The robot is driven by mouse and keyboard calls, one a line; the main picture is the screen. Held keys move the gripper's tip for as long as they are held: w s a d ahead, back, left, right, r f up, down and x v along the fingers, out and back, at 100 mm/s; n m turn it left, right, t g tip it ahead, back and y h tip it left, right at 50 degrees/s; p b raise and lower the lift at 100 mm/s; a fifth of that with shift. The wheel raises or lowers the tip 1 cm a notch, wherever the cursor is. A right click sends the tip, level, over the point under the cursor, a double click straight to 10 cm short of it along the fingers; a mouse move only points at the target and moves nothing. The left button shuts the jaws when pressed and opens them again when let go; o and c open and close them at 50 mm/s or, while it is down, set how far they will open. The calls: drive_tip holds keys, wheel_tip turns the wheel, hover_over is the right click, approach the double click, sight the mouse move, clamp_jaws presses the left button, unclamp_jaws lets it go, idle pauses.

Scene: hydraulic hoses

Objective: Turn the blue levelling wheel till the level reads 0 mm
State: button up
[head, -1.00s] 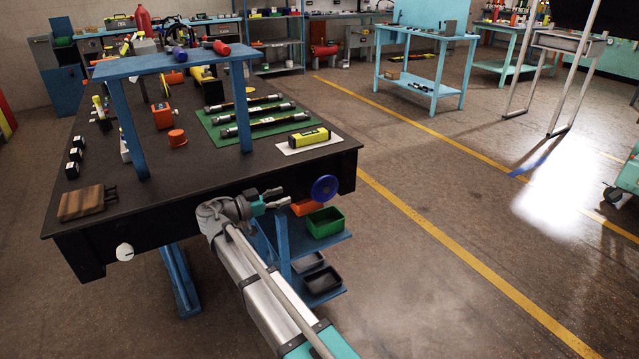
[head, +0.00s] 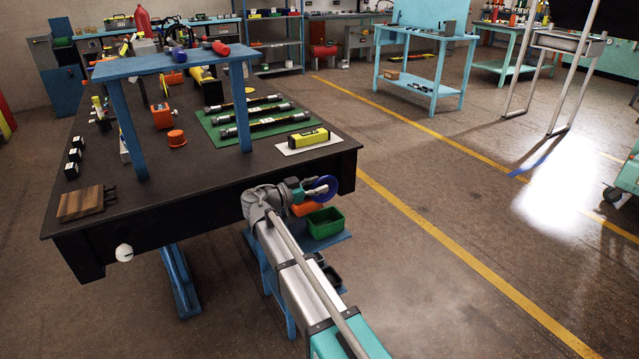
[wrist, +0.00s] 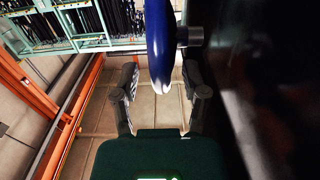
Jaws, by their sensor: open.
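The blue levelling wheel (head: 332,188) is on the front edge of the black table (head: 200,215), near its right corner. In the wrist view the wheel (wrist: 160,45) is seen edge-on, with a grey shaft joining it to the dark table side. My gripper (head: 312,189) is at the wheel in the head view. In the wrist view my gripper (wrist: 160,90) is open, with a finger on each side of the wheel's lower rim. I cannot tell whether either finger touches it. The yellow level (head: 303,138) lies on a white sheet on the tabletop; its reading is too small to make out.
A white knob (head: 124,252) sits on the table's front left. Below the wheel, a green bin (head: 325,222) and an orange bin (head: 306,208) stand on a blue lower shelf.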

drive_tip(key=shift+x, duration=1.1)
